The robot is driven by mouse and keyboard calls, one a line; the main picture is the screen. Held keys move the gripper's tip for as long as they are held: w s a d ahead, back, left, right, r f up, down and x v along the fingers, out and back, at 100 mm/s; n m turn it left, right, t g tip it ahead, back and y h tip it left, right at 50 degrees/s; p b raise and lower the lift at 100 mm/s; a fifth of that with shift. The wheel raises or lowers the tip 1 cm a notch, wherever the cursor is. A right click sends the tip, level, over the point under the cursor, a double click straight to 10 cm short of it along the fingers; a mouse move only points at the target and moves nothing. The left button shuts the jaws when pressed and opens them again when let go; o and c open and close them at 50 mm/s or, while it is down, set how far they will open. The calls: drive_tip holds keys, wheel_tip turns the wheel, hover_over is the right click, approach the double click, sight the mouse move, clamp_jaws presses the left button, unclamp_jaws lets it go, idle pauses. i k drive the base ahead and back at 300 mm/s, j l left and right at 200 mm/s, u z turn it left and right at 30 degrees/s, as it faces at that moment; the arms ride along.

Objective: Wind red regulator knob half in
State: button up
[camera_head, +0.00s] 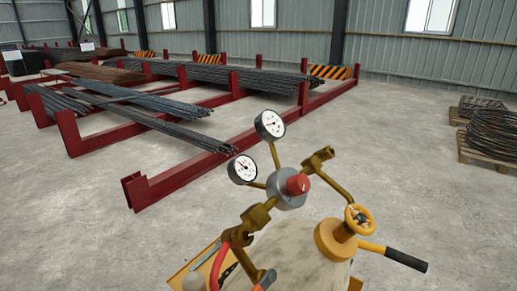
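The red regulator knob (298,184) sits on the front of a round grey regulator body (281,193), near the middle of the head view. A pale line shows on the knob's face. Two white dial gauges stand on brass stems: the upper gauge (270,124) and the lower-left gauge (242,169). Brass fittings (257,216) lead from the regulator down to the left, and another brass fitting (318,160) points up to the right. My gripper is not in view. Nothing is seen touching the knob.
A worn cylinder (300,250) with a yellow handwheel (359,220) stands below the regulator. A black-gripped handle (405,260) juts right; a red hose (219,268) hangs left. Dark red racks (160,184) hold rebar behind. Wire coils (492,130) lie far right. Open concrete floor surrounds these.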

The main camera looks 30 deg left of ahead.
sight(298, 184)
drive_tip(key=u, duration=1.4)
